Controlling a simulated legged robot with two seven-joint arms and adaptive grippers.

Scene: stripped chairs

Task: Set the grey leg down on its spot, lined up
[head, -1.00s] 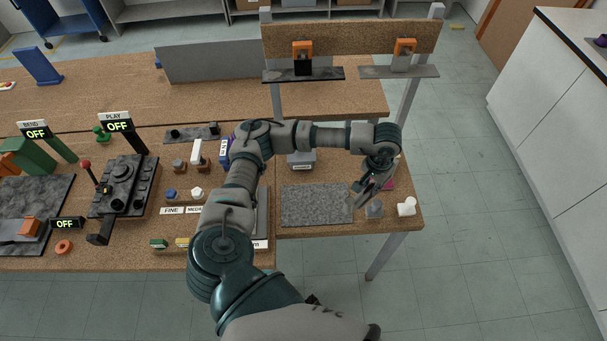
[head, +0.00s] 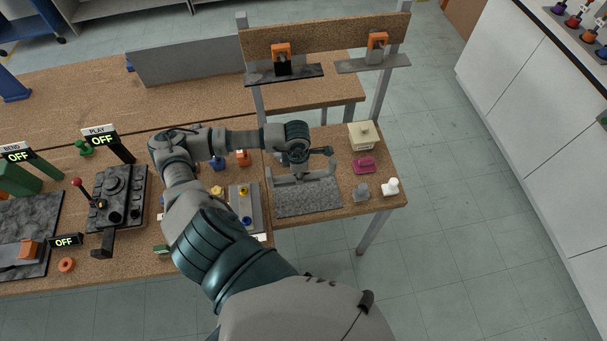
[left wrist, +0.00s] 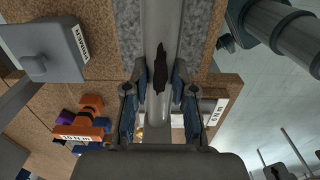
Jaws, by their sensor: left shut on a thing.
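The grey leg (left wrist: 160,35) is a smooth grey cylinder with a dark jagged patch. In the left wrist view it runs lengthwise between the two fingers of my left gripper (left wrist: 160,100), which is shut on it. In the head view my left gripper (head: 303,168) is over the far part of the speckled grey mat (head: 308,204). The leg (head: 285,181) shows there as a grey bar lying across under the gripper, partly hidden. I cannot tell whether it touches the mat. No marked spot can be made out. My right gripper is not in view.
Right of the mat are a magenta piece (head: 364,165), a small grey block (head: 361,191), a white piece (head: 391,187) and a cream box (head: 363,136). A metal-post frame (head: 255,100) stands behind. A grey tray (head: 246,207) is to the left.

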